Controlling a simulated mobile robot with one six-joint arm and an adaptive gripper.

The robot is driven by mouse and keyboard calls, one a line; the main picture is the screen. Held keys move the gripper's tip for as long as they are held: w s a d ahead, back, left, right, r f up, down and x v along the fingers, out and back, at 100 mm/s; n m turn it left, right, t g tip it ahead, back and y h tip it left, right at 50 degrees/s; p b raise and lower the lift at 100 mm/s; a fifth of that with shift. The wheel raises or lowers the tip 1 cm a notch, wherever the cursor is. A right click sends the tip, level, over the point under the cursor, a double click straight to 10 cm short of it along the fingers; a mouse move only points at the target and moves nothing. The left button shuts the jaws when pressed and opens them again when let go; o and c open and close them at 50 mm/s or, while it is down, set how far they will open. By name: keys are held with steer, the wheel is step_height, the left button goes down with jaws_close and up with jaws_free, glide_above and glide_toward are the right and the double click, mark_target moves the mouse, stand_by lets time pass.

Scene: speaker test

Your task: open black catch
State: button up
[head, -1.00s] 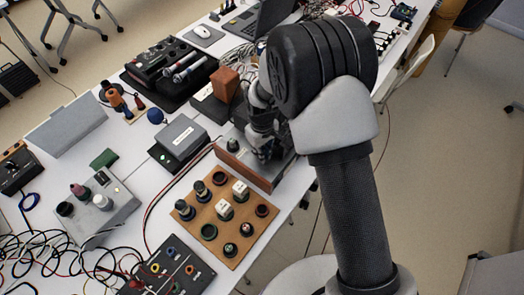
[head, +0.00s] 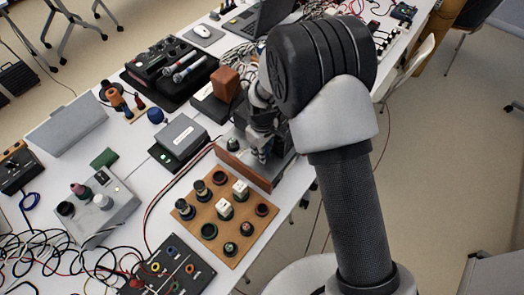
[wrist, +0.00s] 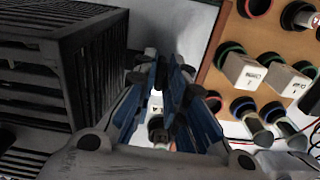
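My gripper (head: 262,154) is low over the far right part of a grey box with a wooden front (head: 240,167) in the head view. In the wrist view its blue-padded fingers (wrist: 168,75) point away from the camera, with their tips close together. I cannot tell whether they are slightly apart or touching something. A small white part with a dark mark (wrist: 156,105) shows between the fingers. I cannot make out the black catch; the fingers and arm may hide it. A dark slatted case (wrist: 75,75) fills the left of the wrist view.
A brown board (head: 225,215) with several knobs and two white blocks stands in front of the wooden-fronted box. A grey box on a black base (head: 180,138) is to its left, and a brown block (head: 225,84) is behind. Cables cover the lower left table.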

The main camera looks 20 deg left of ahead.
steer(key=o, duration=0.3)
step_height(320, 180, up, 12)
stand_by(0.7)
stand_by(0.3)
